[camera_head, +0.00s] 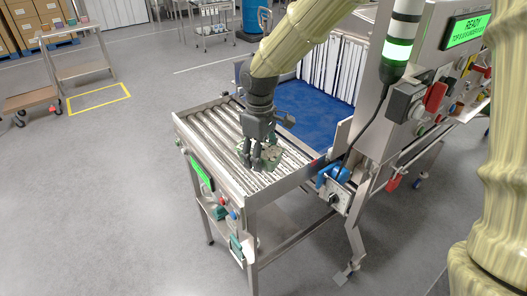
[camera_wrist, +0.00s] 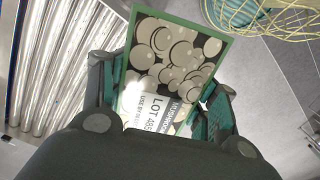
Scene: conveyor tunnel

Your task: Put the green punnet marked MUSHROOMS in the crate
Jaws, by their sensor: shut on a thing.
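The green punnet (camera_head: 267,157) with mushrooms shows partly behind my gripper (camera_head: 258,160), over the front end of the roller conveyor. The wrist view shows the punnet (camera_wrist: 172,62) large, with a green rim, pale mushrooms and a white label reading MUSHROOMS and LOT. My gripper (camera_wrist: 162,100) is shut on the punnet, with one dark green finger at each side. I cannot tell whether the punnet touches the rollers. A yellow wire basket (camera_wrist: 268,14) is at the wrist view's top right; I cannot tell whether it is the crate.
The rollers (camera_head: 205,123) lead to a blue surface (camera_head: 312,113) and white strip curtain (camera_head: 347,70). A steel post with a lit green lamp (camera_head: 396,50) stands right of the conveyor. Open grey floor (camera_head: 110,190) lies left, with a cart (camera_head: 75,68) at the back.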

